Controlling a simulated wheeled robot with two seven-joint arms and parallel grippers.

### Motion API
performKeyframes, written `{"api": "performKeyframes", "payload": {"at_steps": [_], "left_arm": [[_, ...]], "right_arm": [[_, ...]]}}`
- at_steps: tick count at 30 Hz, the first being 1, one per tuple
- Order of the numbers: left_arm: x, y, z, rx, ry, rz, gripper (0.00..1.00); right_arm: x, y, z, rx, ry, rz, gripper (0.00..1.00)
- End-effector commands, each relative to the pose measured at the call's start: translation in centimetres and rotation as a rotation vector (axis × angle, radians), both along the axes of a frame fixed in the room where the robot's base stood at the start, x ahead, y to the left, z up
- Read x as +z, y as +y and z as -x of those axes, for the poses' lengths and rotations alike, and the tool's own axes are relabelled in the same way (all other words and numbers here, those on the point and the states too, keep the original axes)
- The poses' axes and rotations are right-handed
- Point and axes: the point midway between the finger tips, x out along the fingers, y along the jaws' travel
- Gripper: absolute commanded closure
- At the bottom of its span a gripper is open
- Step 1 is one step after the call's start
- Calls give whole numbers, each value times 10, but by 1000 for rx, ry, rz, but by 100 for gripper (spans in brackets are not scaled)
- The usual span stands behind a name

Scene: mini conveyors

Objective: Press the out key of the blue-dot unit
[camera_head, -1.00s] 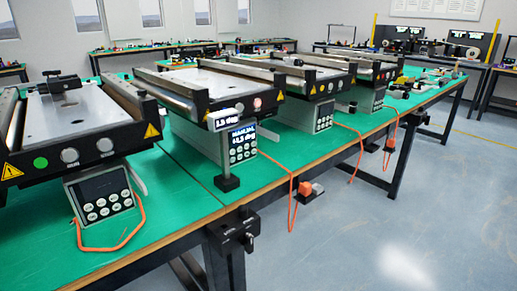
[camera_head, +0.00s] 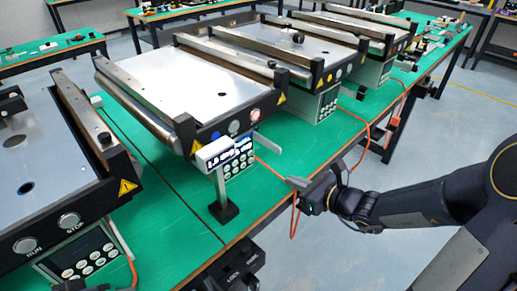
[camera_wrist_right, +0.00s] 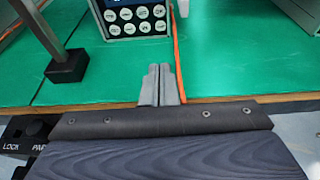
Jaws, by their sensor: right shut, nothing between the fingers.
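The blue-dot unit (camera_head: 245,118) is the middle conveyor, with a small blue dot on its dark front rail beside two round buttons. Its keypad (camera_head: 238,164) is below, partly hidden by a small sign on a post. The keypad also shows at the top of the right wrist view (camera_wrist_right: 135,20), with rows of round white keys; I cannot tell which is the out key. My right gripper (camera_head: 291,182) is shut and empty, in front of and to the right of the keypad. In the wrist view its fingers (camera_wrist_right: 160,84) are together, apart from the keypad. My left gripper is not in view.
The post with a black base (camera_head: 223,211) stands close left of the keypad. An orange cable (camera_head: 273,174) runs right of it to the table edge. Another conveyor (camera_head: 30,165) stands at left. Green table (camera_head: 170,240) in front is mostly clear.

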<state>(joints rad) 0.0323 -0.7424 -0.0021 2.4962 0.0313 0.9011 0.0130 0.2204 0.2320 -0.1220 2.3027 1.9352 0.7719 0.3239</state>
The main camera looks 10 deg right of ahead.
Motion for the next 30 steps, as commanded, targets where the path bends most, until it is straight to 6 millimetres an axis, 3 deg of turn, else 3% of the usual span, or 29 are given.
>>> {"api": "performKeyframes", "payload": {"at_steps": [14,19,30], "left_arm": [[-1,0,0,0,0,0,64],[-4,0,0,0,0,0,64],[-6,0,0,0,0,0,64]], "right_arm": [[-3,2,-6,-11,8,-10,100],[-12,16,-25,-6,9,-9,100],[-32,57,-87,-7,7,-7,100]]}}
